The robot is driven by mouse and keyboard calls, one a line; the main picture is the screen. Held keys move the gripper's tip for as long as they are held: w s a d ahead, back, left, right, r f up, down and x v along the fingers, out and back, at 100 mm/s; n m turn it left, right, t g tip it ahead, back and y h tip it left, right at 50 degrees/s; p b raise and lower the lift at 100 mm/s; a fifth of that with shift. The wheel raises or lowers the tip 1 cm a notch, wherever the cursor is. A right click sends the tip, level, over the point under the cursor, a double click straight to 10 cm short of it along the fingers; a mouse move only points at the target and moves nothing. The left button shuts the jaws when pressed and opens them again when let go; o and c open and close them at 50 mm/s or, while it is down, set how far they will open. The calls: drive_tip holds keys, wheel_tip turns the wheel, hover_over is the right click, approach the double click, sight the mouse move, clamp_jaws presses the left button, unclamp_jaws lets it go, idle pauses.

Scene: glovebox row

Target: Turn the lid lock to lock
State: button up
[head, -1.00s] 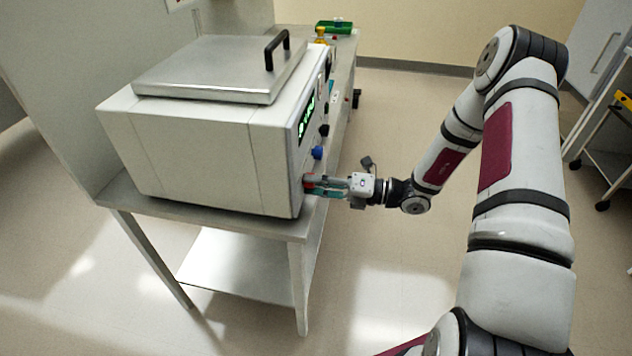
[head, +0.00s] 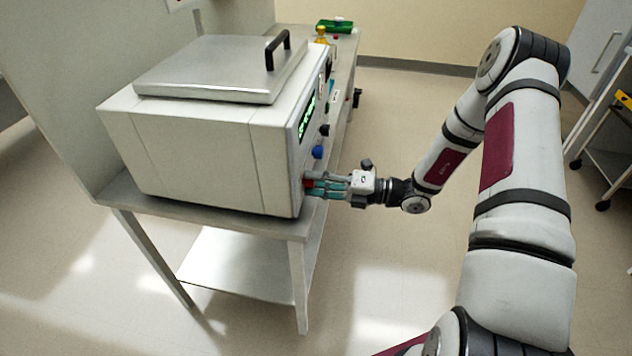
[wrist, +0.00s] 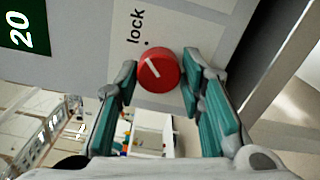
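The lid lock is a round red knob (wrist: 158,71) with a white pointer line, on the front panel of the white lidded machine (head: 200,155). The word "lock" (wrist: 135,26) and a small dot are printed beside it. In the wrist view the pointer line slants to the upper left, near the dot but not clearly in line with it. My gripper (head: 312,185) is at the panel's lower near corner. In the wrist view its teal-padded fingers (wrist: 160,78) stand on both sides of the knob and appear to touch it.
A blue knob (head: 318,152) and a lit green display (head: 307,118) are on the same panel. The machine stands on a metal table (head: 285,228). A green tray (head: 335,27) is at the far end. Open floor lies right of the table.

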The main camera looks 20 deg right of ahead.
drive_tip(key=shift+o, duration=0.6)
drive_tip(key=v, duration=1.2)
